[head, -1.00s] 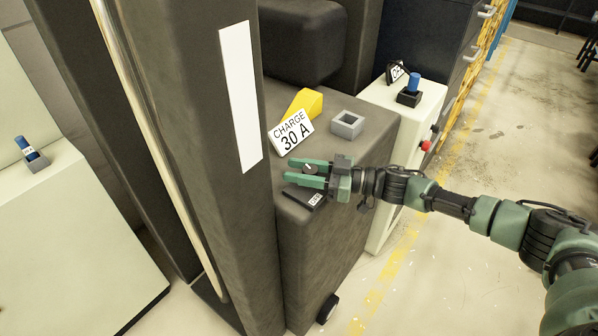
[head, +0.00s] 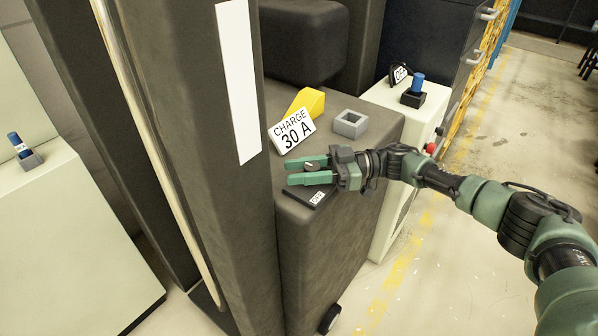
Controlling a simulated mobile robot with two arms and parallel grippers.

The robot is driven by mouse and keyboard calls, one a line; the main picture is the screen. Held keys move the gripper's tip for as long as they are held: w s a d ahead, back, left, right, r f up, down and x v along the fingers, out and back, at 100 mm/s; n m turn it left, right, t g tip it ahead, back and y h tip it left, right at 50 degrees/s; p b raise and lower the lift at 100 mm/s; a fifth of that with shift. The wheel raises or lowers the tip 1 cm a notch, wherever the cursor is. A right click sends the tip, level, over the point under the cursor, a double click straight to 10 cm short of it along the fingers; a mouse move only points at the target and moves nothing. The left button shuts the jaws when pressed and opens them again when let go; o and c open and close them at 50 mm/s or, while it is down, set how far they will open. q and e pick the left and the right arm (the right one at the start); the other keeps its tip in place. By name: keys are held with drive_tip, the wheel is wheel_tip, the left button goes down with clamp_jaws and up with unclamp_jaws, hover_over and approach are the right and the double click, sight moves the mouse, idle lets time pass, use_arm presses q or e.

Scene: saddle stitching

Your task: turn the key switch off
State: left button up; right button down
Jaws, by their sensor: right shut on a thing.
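The key switch is a small grey knob (head: 311,165) on a black base plate (head: 303,194) with a small label. It sits on the dark grey top of a machine body, near its front corner. My right gripper (head: 305,172) reaches in from the right with its two green fingers on either side of the knob, shut on it. The fingers hide part of the knob and plate, so the key's exact angle is hard to tell. My left gripper is not in view.
A white "CHARGE 30 A" sign (head: 292,131), a yellow block (head: 308,102) and an open grey socket (head: 350,124) lie just behind. A tall dark post (head: 215,200) stands close at left. A pale cabinet (head: 405,118) with a blue-topped connector (head: 416,88) stands at right.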

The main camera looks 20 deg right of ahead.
drive_tip(key=shift+r, duration=0.15)
drive_tip(key=c, duration=1)
unclamp_jaws()
drive_tip(key=d, duration=0.2)
drive_tip(key=d+b, duration=0.1)
drive_tip(key=d, duration=0.2)
drive_tip(key=d+b, duration=0.1)
drive_tip(key=d, duration=0.1)
drive_tip(key=shift+s+d, duration=0.35)
drive_tip(key=shift+s, duration=0.05)
